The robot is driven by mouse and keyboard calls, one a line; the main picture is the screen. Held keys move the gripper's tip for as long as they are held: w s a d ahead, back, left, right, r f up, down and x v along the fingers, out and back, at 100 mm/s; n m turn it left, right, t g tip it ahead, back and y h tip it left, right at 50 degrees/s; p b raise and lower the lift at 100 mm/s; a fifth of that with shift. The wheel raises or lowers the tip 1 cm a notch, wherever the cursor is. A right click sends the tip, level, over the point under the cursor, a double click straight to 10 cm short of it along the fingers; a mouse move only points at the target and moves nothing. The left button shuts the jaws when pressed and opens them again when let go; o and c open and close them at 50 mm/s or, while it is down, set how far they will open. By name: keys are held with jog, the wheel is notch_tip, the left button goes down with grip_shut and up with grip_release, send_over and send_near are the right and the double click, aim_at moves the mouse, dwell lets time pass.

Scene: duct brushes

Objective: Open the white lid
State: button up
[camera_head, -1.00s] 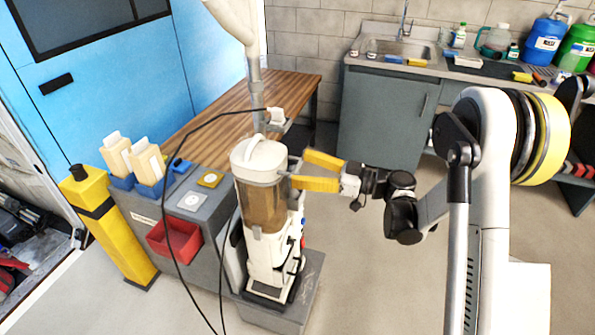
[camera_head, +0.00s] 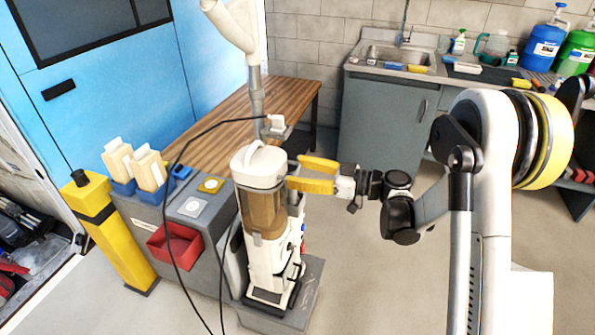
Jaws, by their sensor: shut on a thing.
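The white lid (camera_head: 258,166), with a raised handle on top, sits level on the brown translucent canister (camera_head: 266,212) of a white upright machine (camera_head: 268,262). My gripper (camera_head: 292,174), with two yellow fingers, comes in level from the right. Its fingers are close together, with the tips at the right edge of the lid. It is shut on the lid's right side. The exact contact is too small to see clearly. No gap shows between the lid and the canister.
A grey bin unit with a red tray (camera_head: 174,247) stands left of the machine, with a yellow post (camera_head: 111,235) beyond it. A wooden table (camera_head: 225,120) is behind.

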jog(key=w+a+r+g+h+p, duration=0.1)
jog(key=a+r+h+p, duration=0.3)
jog(key=r+p, duration=0.6)
jog(key=shift+w+a+g+h+p, duration=0.15)
jog(key=shift+w+g+h+p, duration=0.15)
jog(key=shift+g+h+p, duration=0.6)
jog(key=w+a+r+h+p, duration=0.1)
jog(key=a+h+p, duration=0.1)
jog(key=w+a+r+g+h+p, duration=0.1)
jog(key=a+r+h+p, duration=0.1)
jog(key=a+p, duration=0.1)
jog(key=w+a+r+h+p, duration=0.1)
jog(key=a+h+p, duration=0.1)
jog(key=a, duration=0.1)
jog(key=shift+a+r+g+p, duration=0.15)
jog(key=shift+r+g+p, duration=0.15)
jog(key=shift+r, duration=0.05)
jog(key=shift+c, duration=0.2)
jog(key=shift+w+a+r+h+p, duration=0.1)
jog(key=shift+w+a+h+p, duration=0.15)
jog(key=shift+a, duration=0.4)
jog(key=shift+w+a+r+h+p, duration=0.15)
jog(key=shift+w+a, duration=0.1)
jog(key=shift+a, duration=0.4)
jog(key=shift+f, duration=0.1)
jog(key=o, duration=1.3)
jog(key=shift+w+f, duration=0.1)
